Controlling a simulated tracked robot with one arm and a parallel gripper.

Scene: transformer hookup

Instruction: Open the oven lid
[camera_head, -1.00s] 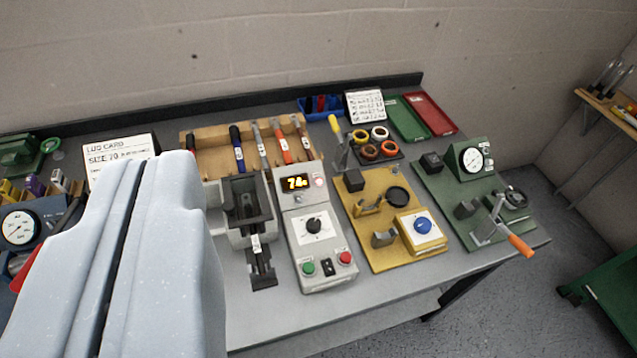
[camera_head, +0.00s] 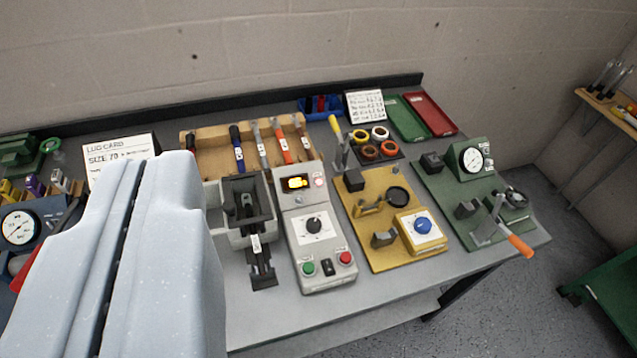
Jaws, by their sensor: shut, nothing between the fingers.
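The oven is a grey unit (camera_head: 250,238) on the bench, left of the middle. It has a dark recessed chamber (camera_head: 247,206) on top and a black part with a small white tag (camera_head: 258,265) at its front. I cannot clearly tell the lid from the chamber or how it stands. Beside it on the right is a grey control box (camera_head: 322,232) with a lit display, a dial and green and red buttons. My gripper (camera_head: 138,162) fills the lower left, large and pale, its two halves shut together and empty.
A wooden rack (camera_head: 205,152) of hand tools stands behind the oven. A yellow fixture (camera_head: 375,255) and a green fixture (camera_head: 450,210) with an orange-handled lever lie to the right. A card (camera_head: 118,150) and a gauge (camera_head: 18,227) are at left. Bare bench shows in front.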

